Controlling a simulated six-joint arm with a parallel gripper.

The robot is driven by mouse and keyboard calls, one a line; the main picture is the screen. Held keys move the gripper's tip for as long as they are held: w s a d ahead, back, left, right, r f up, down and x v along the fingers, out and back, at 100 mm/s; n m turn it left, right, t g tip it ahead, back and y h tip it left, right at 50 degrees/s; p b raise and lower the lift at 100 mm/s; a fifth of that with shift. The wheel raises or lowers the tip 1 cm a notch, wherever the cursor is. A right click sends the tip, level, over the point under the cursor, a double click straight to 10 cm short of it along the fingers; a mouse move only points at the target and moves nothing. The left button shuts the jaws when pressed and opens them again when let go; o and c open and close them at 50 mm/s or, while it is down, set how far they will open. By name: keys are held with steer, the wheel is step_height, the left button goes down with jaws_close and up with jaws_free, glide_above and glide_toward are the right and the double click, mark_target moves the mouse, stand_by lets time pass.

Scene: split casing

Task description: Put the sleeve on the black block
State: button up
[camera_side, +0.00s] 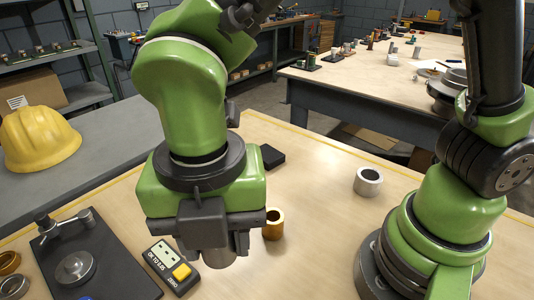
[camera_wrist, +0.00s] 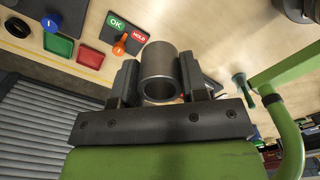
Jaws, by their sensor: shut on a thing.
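My gripper (camera_side: 217,238) is shut on a grey metal sleeve. The sleeve (camera_wrist: 160,72) is a hollow cylinder between the two fingers in the wrist view, its open end facing the camera. In the side view only a lower part of the sleeve (camera_side: 241,246) shows beside the jaws, above the table. The black block (camera_side: 272,157) lies flat on the wooden table behind my gripper and to its right, apart from the sleeve. I cannot make out the block in the wrist view.
A brass sleeve (camera_side: 273,226) stands close right of my gripper. A steel ring (camera_side: 368,182) stands further right. A gauge box (camera_side: 172,268) and a black fixture plate (camera_side: 95,262) lie at the left. The wrist view shows an OK/HOLD panel (camera_wrist: 124,35). The table between block and ring is clear.

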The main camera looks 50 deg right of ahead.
steer(key=w+d+m, duration=0.4)
steer(key=w+d, duration=0.1)
steer(key=w, duration=0.3)
steer(key=m, duration=1.3)
glide_above(276, 157)
steer(key=shift+d, duration=0.15)
steer(key=f, duration=1)
steer(key=shift+a+f, duration=0.25)
steer(key=shift+f, duration=2.3)
steer(key=shift+f, duration=0.15)
steer(key=o, duration=1)
steer(key=shift+o, duration=0.2)
